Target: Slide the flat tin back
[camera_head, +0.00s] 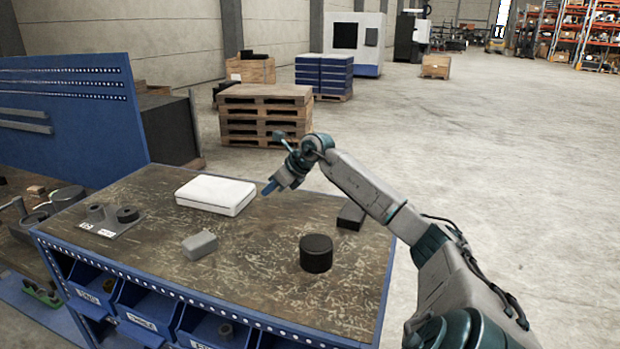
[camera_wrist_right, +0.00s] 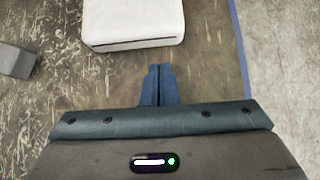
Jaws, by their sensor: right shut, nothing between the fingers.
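The flat tin (camera_head: 214,193) is a white, low box with rounded edges, lying flat on the worn worktable. It also shows at the top of the right wrist view (camera_wrist_right: 134,22), with its near side facing my fingers. My right gripper (camera_head: 267,191) is just to the right of the tin in the head view. Its blue fingers (camera_wrist_right: 158,70) are shut together and empty, pointing at the tin's near side with a small gap in the picture. I cannot tell their exact height above the table. My left gripper is not in view.
On the worktable (camera_head: 260,235) stand a grey block (camera_head: 199,244), a black round container (camera_head: 316,253), a dark block (camera_head: 351,215) and a plate with round parts (camera_head: 108,222). A blue pegboard (camera_head: 70,115) rises at the left. Blue bins hang along the front.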

